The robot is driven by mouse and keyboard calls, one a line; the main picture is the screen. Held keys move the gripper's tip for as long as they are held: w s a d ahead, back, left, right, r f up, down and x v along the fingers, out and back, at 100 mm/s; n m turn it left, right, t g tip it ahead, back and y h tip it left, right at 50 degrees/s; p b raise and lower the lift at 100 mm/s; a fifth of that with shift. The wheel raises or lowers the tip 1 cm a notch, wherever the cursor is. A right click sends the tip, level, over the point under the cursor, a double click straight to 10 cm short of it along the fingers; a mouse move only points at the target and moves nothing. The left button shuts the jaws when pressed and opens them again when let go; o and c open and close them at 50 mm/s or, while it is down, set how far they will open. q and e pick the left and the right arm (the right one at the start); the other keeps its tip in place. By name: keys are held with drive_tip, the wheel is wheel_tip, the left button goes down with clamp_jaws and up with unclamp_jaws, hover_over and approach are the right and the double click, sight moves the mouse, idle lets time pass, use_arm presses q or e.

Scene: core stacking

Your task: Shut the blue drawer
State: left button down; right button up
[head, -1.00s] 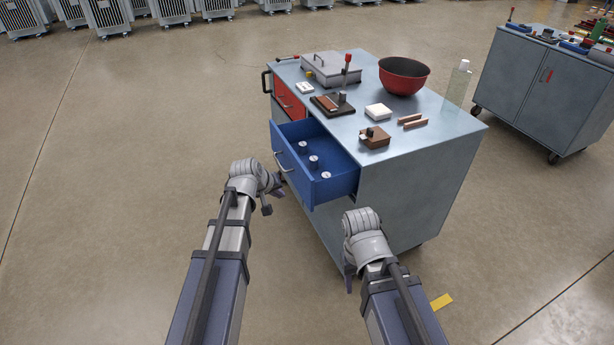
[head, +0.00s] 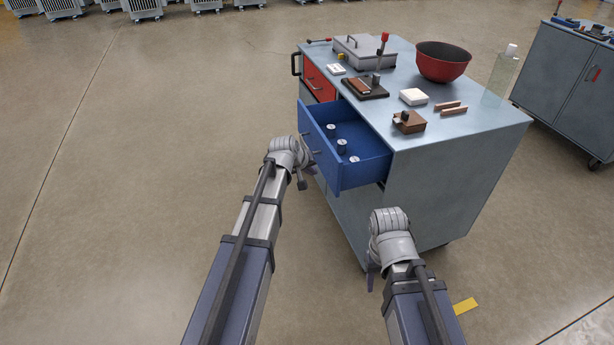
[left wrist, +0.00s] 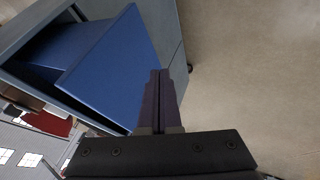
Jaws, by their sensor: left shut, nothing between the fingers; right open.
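The blue drawer (head: 362,172) stands pulled out of the grey cabinet (head: 440,190), with several small grey cylinders inside. Its front faces left and carries a bar handle. My left gripper (head: 308,170) is shut and empty, close to the drawer front near the handle; the head view does not settle whether they touch. In the left wrist view the closed fingers (left wrist: 160,100) point along the blue drawer (left wrist: 115,70), overlapping its edge in the picture. My right gripper (head: 371,281) hangs low before the cabinet's near side, clear of the drawer; its fingers are mostly hidden by its wrist.
A red drawer (head: 319,83) sits shut beside the blue one. The cabinet top holds a red bowl (head: 443,62), a grey lidded box (head: 361,48), a clear bottle (head: 500,77) and small blocks. Another cabinet (head: 565,85) stands at right. Floor at left is clear.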

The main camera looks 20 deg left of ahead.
sight(329, 173)
use_arm(q)
drive_tip(key=w+d, duration=0.1)
drive_tip(key=w+d+f, duration=0.1)
drive_tip(key=w+d, duration=0.1)
drive_tip(key=shift+d, duration=0.3)
use_arm(e)
drive_tip(key=shift+f, duration=0.45)
use_arm(q)
drive_tip(key=w+d, duration=0.3)
drive_tip(key=d, duration=0.2)
drive_tip(key=w+d, duration=0.3)
drive_tip(key=d, duration=0.1)
drive_tip(key=w+d, duration=0.4)
drive_tip(key=d, duration=0.1)
drive_tip(key=shift+d, duration=0.35)
drive_tip(key=shift+s, duration=0.1)
drive_tip(key=shift+a, duration=0.1)
